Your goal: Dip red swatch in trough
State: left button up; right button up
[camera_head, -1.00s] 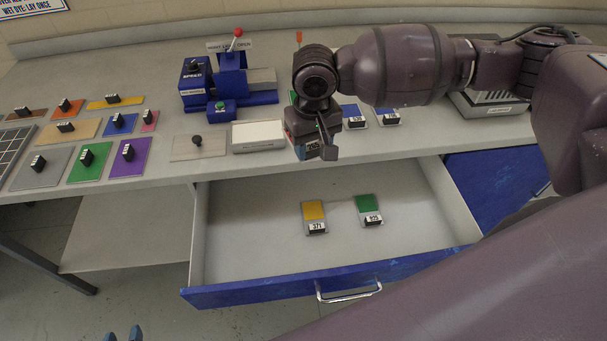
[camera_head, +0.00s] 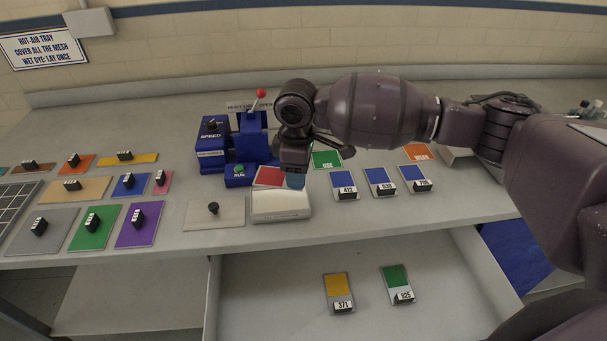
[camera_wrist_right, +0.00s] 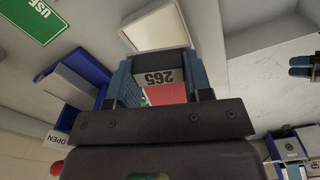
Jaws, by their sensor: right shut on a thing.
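My right gripper (camera_head: 284,179) is shut on the red swatch (camera_head: 270,176), which shows beside the fingers, over the back edge of a pale box with a white top (camera_head: 281,206). I take this box for the trough, but cannot be sure. In the right wrist view, the black holder marked 265 (camera_wrist_right: 160,77) sits between the blue fingers, with the red swatch (camera_wrist_right: 166,94) below it. The box (camera_wrist_right: 168,27) lies just beyond the fingertips. Whether the swatch touches it cannot be told. My left gripper (camera_wrist_right: 301,66) shows small at the right, its two fingers apart.
A blue machine with a red-knobbed lever (camera_head: 251,120) stands close behind the gripper. Several coloured swatches lie left, and blue ones (camera_head: 380,182) lie right. A grey plate with a knob (camera_head: 226,213) is nearby. The open drawer (camera_head: 262,285) holds yellow and green swatches.

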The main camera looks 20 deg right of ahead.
aim_at(297, 205)
pick_arm(q)
jog(key=shift+w+r, duration=0.2)
jog(key=shift+w, duration=0.15)
pick_arm(e)
jog(key=shift+w+f+n, duration=0.1)
jog(key=shift+w+n, duration=0.2)
jog(key=shift+n, duration=0.55)
jog(key=shift+w+f+n, duration=0.1)
jog(key=shift+w+n, duration=0.2)
jog(key=shift+n, duration=0.55)
pick_arm(q)
jog(key=shift+r, duration=0.2)
pick_arm(e)
jog(key=shift+r, duration=0.1)
jog(key=shift+p, duration=0.55)
jog(key=shift+f, duration=1.15)
jog(key=shift+f+b, duration=0.5)
jog(key=shift+f, duration=2.65)
pick_arm(q)
jog(key=shift+s+f, duration=0.2)
jog(key=shift+f, duration=0.15)
pick_arm(e)
jog(key=shift+f, duration=0.1)
